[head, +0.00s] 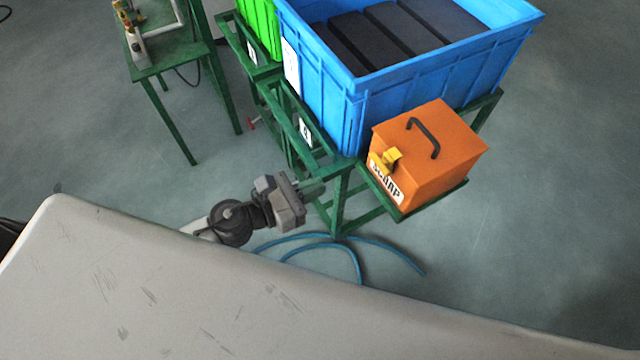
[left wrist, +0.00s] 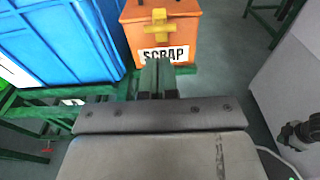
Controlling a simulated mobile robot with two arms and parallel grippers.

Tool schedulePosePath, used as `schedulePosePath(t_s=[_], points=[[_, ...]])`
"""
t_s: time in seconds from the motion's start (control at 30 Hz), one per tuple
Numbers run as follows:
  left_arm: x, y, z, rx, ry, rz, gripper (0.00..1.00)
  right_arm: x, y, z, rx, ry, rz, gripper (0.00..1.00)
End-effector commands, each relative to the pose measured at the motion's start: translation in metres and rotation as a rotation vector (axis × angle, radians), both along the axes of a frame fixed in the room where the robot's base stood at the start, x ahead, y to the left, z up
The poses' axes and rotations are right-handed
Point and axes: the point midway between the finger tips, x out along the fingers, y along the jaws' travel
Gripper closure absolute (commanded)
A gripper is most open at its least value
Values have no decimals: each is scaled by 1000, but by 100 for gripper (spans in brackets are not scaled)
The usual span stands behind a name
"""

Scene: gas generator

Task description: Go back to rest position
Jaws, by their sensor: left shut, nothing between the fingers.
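My left gripper (head: 312,188) shows in the middle of the head view, beyond the edge of my pale body. Its fingers are together with nothing between them, and they point right toward the green stand. In the left wrist view its fingertips (left wrist: 157,76) appear in front of the orange scrap box, apparently apart from it. The orange box (head: 440,150) has a black handle, a yellow latch and a white label; it also shows in the left wrist view (left wrist: 185,30). My right gripper is not seen in the head view; a dark arm part at the right of the wrist view is unclear.
A green metal stand (head: 341,205) carries a large blue bin (head: 335,100) with dark blocks, and the orange box sits on its low shelf. A green bin (head: 262,25) and a green table (head: 168,55) stand further back. Blue hoses (head: 358,262) lie on the floor by the stand.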

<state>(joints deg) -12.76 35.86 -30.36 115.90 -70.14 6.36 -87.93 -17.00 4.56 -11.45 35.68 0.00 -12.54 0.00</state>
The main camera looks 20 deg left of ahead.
Motion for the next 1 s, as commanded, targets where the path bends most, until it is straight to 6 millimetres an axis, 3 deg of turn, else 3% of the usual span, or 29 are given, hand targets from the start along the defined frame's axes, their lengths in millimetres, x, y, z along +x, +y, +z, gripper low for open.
schedulePosePath(t_s=[0.13, 0.43, 0.57, 0.67, 0.8, 0.87, 1.0], points=[[0, 0, 0, 0, 0, 0, 100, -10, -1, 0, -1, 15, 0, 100], [1, 0, -1, -3, 4, 2, 100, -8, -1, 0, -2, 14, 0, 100], [9, 10, -21, -63, 105, 62, 100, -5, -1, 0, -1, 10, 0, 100], [20, 30, -62, -195, 301, 189, 100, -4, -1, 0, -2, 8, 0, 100], [25, 71, -144, -489, 662, 470, 100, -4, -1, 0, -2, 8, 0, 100], [19, 88, -180, -628, 804, 604, 100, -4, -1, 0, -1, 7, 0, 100], [-15, 122, -261, -964, 1086, 938, 100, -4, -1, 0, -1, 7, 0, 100]])
